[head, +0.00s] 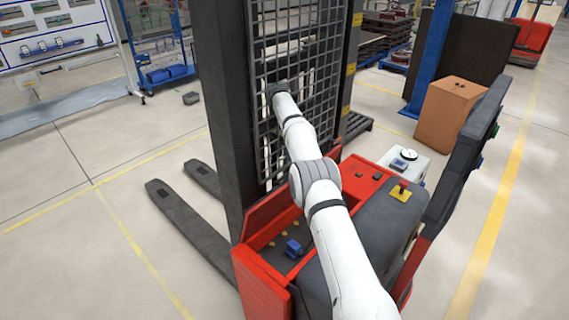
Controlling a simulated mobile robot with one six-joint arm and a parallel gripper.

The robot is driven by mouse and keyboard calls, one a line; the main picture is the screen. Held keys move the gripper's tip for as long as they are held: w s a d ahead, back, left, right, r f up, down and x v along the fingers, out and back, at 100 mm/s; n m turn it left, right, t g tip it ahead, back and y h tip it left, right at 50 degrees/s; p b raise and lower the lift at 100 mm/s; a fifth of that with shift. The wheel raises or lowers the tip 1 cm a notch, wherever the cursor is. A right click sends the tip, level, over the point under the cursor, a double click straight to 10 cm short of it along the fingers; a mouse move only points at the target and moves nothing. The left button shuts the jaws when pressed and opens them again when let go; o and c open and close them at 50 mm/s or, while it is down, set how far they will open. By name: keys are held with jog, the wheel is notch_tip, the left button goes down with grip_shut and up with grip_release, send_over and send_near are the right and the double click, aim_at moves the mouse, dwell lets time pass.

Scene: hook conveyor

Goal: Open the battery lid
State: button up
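A red pallet stacker (262,290) with a dark mast and a wire mesh guard stands in the middle of the head view. A dark grey rounded cover (385,225) on its body looks like the battery lid; it appears closed, and my white arm hides part of it. My arm passes over the stacker towards the mesh. My gripper (279,88) is at the mesh, well away from the cover. It is small and dark, and I cannot make out its fingers or whether it touches the mesh.
A blue-handled control (293,248) is on the front panel. A dark upright panel (468,155) rises at right. Forks (190,225) extend left. A cardboard box (450,112) stands behind.

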jog(key=shift+w+r, duration=0.1)
jog(key=shift+r, duration=0.85)
